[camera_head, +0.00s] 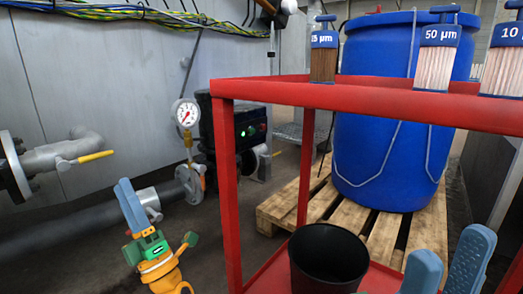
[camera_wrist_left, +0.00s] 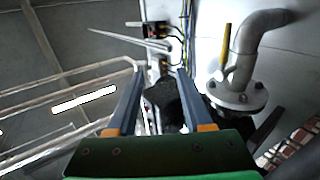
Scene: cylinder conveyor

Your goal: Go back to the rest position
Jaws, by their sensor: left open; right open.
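My left gripper (camera_head: 124,187) is at the lower left of the head view, its blue fingers pointing up in front of the grey pipe. The fingers overlap there, but the left wrist view shows them apart (camera_wrist_left: 160,70) with nothing held between them. My right gripper (camera_head: 452,243) shows at the lower right of the head view as two blue fingers spread apart, with no object between them. It is to the right of the black bucket (camera_head: 330,262). The rest of the right arm is out of view.
A red frame cart (camera_head: 380,101) stands ahead, with labelled filter cylinders (camera_head: 436,66) on its top. A blue drum (camera_head: 372,150) stands on a wooden pallet (camera_head: 276,206) behind it. A pressure gauge (camera_head: 186,112) and pipes (camera_head: 75,150) with a yellow-handled valve are at left.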

